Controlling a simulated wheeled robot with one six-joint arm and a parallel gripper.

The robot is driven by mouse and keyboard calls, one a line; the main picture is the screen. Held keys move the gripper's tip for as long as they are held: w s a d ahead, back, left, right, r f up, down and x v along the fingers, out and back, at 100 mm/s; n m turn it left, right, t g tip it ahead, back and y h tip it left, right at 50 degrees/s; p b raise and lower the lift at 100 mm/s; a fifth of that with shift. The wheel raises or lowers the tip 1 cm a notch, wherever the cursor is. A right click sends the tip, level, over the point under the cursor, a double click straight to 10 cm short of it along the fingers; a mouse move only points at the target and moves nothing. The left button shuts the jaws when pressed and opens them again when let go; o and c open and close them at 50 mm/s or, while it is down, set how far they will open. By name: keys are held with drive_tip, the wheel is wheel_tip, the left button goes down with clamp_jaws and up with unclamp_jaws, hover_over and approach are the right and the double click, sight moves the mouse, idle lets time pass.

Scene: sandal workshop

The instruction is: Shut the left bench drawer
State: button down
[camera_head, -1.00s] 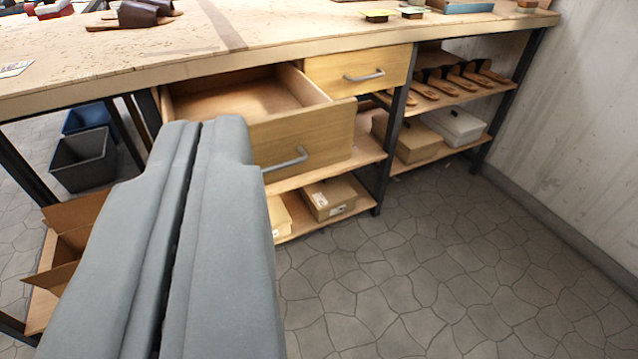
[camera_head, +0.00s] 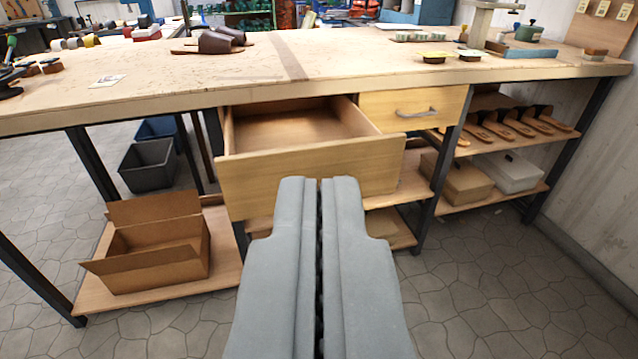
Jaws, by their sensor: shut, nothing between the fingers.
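The left bench drawer (camera_head: 300,172) is pulled well out from under the workbench and looks empty inside. Its light wood front faces me, and its handle is hidden behind my gripper. My gripper (camera_head: 319,182) is grey and shut, with nothing in it. Its tips overlap the lower middle of the drawer front in the picture; I cannot tell if they touch it. The right bench drawer (camera_head: 412,105) is shut, with a grey bar handle (camera_head: 416,113).
The workbench top (camera_head: 200,78) spans the view above the drawers. An open cardboard box (camera_head: 155,250) sits on the low shelf at left. Dark bins (camera_head: 148,168) stand behind. Shelves at right hold sandals (camera_head: 500,130) and boxes (camera_head: 462,182). The floor (camera_head: 480,290) at front right is clear.

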drive_tip(key=shift+w, duration=0.1)
drive_tip(key=m+g+y, duration=0.2)
drive_tip(key=m+g, duration=0.6)
drive_tip(key=m, duration=0.7)
approach(272, 191)
wheel_tip(272, 191, down, 4)
drive_tip(key=w, duration=0.3)
drive_tip(key=shift+w+a+f, duration=0.1)
drive_tip(key=shift+w+a, duration=0.25)
drive_tip(key=shift+w, duration=0.35)
drive_tip(key=shift+w, duration=0.1)
